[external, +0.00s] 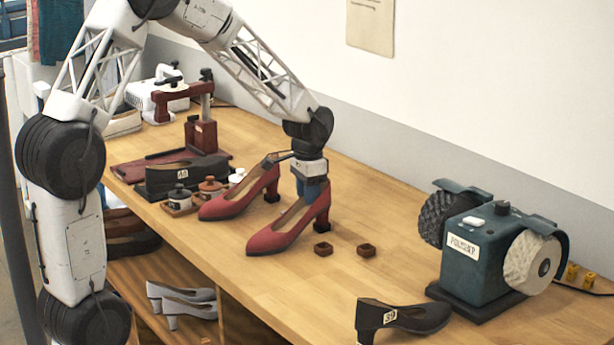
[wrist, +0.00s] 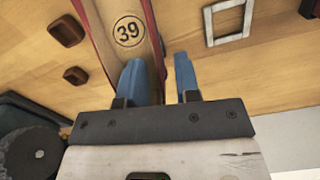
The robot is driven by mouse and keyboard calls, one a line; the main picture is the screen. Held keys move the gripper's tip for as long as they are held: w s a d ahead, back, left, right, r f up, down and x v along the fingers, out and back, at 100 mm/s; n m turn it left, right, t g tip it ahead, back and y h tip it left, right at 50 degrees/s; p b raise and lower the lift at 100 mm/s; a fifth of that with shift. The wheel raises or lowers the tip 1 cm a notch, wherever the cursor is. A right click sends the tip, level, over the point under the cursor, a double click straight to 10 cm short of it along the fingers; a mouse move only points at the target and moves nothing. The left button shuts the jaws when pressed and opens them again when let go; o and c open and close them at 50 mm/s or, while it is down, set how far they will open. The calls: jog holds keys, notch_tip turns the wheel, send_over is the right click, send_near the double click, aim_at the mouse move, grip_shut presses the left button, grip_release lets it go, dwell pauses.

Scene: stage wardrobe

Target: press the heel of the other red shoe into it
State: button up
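Two red high-heeled shoes stand on the wooden workbench. The left red shoe (external: 228,206) has a dark block at the foot of its heel. My gripper (external: 312,192) is low at the back of the right red shoe (external: 278,238), whose heel foot also meets a dark block (external: 321,227). How deep the heel sits in it cannot be told. In the wrist view, the blue fingers (wrist: 160,78) are apart. One is over the tan insole marked 39 (wrist: 129,31), the other outside the shoe's side wall, with a gap showing. The heel is hidden there.
Two small brown blocks with hollows (external: 323,249) (external: 366,250) lie loose in front. A green polishing machine (external: 475,258) and a black shoe (external: 410,317) are at the right. Small pots (external: 211,187) and a red press (external: 201,132) stand behind.

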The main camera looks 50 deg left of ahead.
jog(key=shift+o, duration=0.2)
jog(key=shift+r, duration=0.15)
jog(key=shift+r, duration=3.8)
jog(key=s+d+r+t, duration=0.1)
jog(key=s+d+r, duration=0.45)
jog(key=s, duration=0.35)
jog(key=s+d+r, duration=0.5)
jog(key=s+d, duration=0.1)
jog(key=s, duration=0.3)
jog(key=s+d+n, duration=0.1)
jog(key=s+d, duration=0.2)
jog(key=s, duration=0.7)
jog(key=s+d+t, duration=0.1)
jog(key=s+d, duration=0.2)
jog(key=s, duration=0.7)
jog(key=shift+d+f+n+t, duration=0.3)
jog(key=shift+f+n, duration=0.05)
jog(key=shift+n, duration=0.05)
